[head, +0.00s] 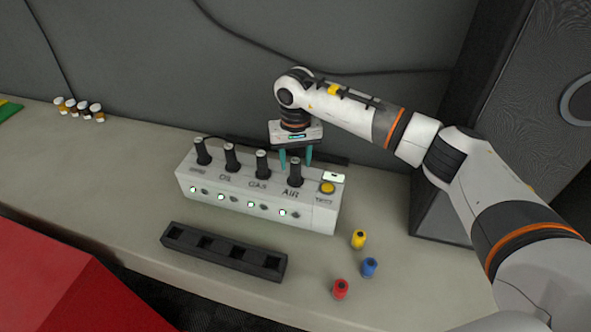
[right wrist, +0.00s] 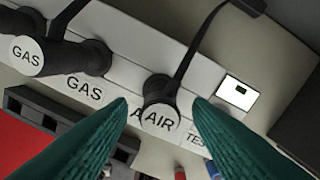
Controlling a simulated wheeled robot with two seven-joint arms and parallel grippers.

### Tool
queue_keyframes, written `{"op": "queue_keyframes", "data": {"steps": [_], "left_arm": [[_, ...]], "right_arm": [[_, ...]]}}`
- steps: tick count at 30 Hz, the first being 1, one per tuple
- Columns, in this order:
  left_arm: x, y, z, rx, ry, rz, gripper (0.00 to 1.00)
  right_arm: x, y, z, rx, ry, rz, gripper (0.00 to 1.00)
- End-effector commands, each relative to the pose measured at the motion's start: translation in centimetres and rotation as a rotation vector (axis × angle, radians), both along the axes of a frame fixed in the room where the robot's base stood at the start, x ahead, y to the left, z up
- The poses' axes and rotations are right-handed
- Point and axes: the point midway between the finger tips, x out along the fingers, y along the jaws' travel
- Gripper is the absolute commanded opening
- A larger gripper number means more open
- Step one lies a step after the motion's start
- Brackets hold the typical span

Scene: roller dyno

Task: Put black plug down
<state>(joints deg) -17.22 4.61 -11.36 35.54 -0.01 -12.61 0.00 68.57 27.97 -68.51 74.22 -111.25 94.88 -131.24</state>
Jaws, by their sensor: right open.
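Several black plugs stand upright in a row in the white test box (head: 262,205), marked for OIL, GAS and AIR. The AIR plug (head: 296,174) is the rightmost; its pale cap reads AIR in the right wrist view (right wrist: 160,117). My right gripper (head: 296,163) is open above and around the AIR plug's top. In the right wrist view its teal fingers (right wrist: 160,104) lie on either side of the cap, with gaps visible. The GAS plug (head: 263,164) stands to its left, and its cap also shows in the right wrist view (right wrist: 28,54). My left gripper is out of view.
A black rack (head: 224,252) with empty square sockets lies in front of the box. Yellow (head: 358,239), blue (head: 369,267) and red (head: 340,289) caps stand to the right. A yellow TEST button (head: 327,187) and a dark cabinet (head: 500,110) are also on the right.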

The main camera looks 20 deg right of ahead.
Motion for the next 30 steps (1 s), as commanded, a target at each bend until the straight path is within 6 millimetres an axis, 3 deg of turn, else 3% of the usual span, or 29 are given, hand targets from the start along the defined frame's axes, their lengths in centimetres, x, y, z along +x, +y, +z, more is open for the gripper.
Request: {"op": "queue_keyframes", "data": {"steps": [1,3,12,18,30], "left_arm": [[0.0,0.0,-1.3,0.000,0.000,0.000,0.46],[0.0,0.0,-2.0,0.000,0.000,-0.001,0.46],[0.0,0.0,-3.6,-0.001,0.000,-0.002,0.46],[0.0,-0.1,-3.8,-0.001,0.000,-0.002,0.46],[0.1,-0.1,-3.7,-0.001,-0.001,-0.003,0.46]], "right_arm": [[0.1,0.0,0.8,0.000,-0.006,0.001,0.46],[0.1,0.0,2.4,0.000,-0.006,0.000,0.46],[0.0,0.0,7.6,0.001,-0.002,-0.001,0.46],[0.0,0.0,8.6,0.000,0.000,-0.001,0.46],[0.0,0.0,8.6,0.000,0.001,0.000,0.46]]}}
